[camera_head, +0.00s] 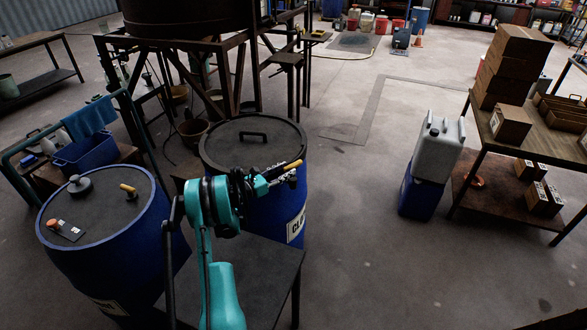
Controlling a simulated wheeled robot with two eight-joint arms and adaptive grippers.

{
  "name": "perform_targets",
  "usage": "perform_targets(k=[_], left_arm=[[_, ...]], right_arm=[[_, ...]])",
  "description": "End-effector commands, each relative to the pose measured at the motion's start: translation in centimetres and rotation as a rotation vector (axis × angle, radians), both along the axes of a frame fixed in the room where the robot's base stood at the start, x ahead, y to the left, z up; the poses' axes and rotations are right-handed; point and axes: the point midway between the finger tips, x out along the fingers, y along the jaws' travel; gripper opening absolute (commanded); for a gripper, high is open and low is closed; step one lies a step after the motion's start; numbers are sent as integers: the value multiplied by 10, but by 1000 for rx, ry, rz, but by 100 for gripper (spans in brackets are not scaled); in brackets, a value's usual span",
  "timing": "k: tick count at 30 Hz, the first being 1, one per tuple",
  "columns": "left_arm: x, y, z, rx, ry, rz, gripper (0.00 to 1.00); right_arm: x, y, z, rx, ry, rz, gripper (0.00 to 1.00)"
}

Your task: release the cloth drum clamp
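The cloth drum is a blue drum (293,212) with a dark lid (232,146), a black lid handle and a white label that reads "CLO", partly hidden. A yellow-handled lever (292,166), which looks like its clamp, shows at the lid's near right edge. My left arm, teal and dark, reaches up in front of the drum. My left gripper (278,178) is at this lever, overlapping its lower side in the picture. The fingers are small and dark, so I cannot tell whether they are open or touching the lever. My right gripper is not in view.
Another blue drum (95,240) stands at the left, with a yellow handle and a small orange-buttoned box on its lid. A dark low table (262,270) is in front of the cloth drum. A shelf with boxes stands at the right.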

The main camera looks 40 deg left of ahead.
Motion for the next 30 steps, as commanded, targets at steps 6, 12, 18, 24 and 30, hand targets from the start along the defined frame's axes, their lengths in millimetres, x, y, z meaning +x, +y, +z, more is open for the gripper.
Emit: perform_targets(k=[6, 12, 18, 24, 30], left_arm=[[28, -6, -1, -1, -1, -1, 39], [34, -7, 1, -2, 0, 1, 39], [34, -7, 1, -2, -1, 1, 29], [34, -7, 1, -2, -1, 1, 0], [34, -8, 1, -2, -1, 9, 0]], right_arm=[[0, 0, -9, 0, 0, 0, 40], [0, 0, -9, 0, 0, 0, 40], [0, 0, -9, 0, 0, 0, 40], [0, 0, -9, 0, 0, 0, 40], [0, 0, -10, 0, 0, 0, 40]])
